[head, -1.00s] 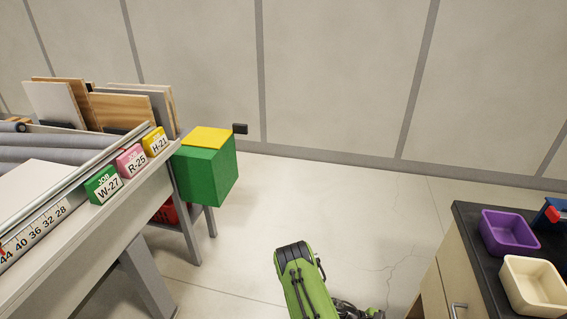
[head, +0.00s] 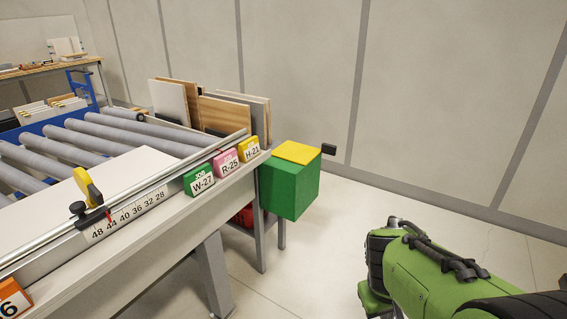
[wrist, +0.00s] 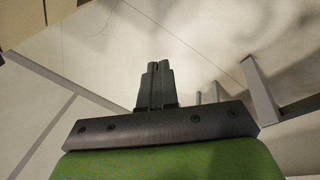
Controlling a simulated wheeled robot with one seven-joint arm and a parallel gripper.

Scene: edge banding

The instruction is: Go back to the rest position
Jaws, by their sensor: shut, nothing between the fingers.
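My gripper (wrist: 154,84) shows in the wrist view, its two dark fingers together with nothing between them. It points over bare, pale floor, apart from any object. In the head view my green arm reaches in from the lower right corner, and the gripper itself is out of that picture.
A machine table (head: 120,215) with a ruler, a yellow-handled stop (head: 88,187) and coloured job tags (head: 199,181) fills the left. A green box with yellow top (head: 290,189) stands at its end. Grey rollers (head: 130,133) and upright panels (head: 217,110) lie behind. Floor (head: 330,270) at centre right is clear.

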